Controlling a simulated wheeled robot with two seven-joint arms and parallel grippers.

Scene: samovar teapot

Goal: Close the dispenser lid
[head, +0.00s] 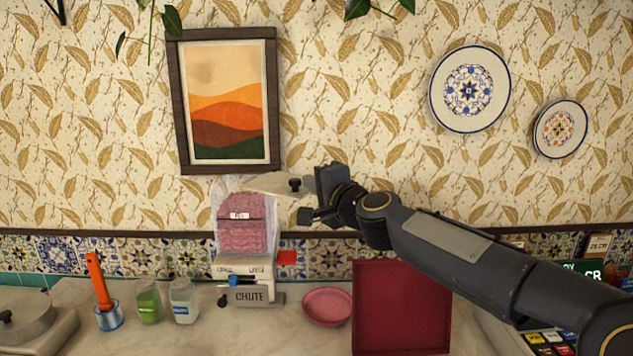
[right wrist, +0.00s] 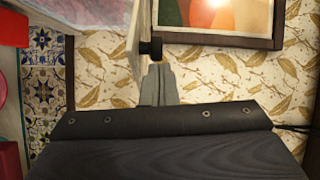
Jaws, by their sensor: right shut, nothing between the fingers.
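The dispenser (head: 242,240) is a clear box of pink contents on a white base marked CHUTE. Its beige lid (head: 268,184) shows at the top and sticks out past the box's right wall, so it does not look seated flat. A small black knob (head: 295,184) is on the lid. My right gripper (head: 310,205) is just right of the lid and knob, shut and empty. In the right wrist view, the fingertips (right wrist: 157,68) are close to the black knob (right wrist: 150,48); I cannot tell if they touch. My left gripper is out of view.
A pink bowl (head: 327,306) and a red tray (head: 400,310) are right of the dispenser. Two jars (head: 184,302) and a cup with an orange-handled tool (head: 108,315) stand left. A framed picture (head: 227,100) hangs on the wall above.

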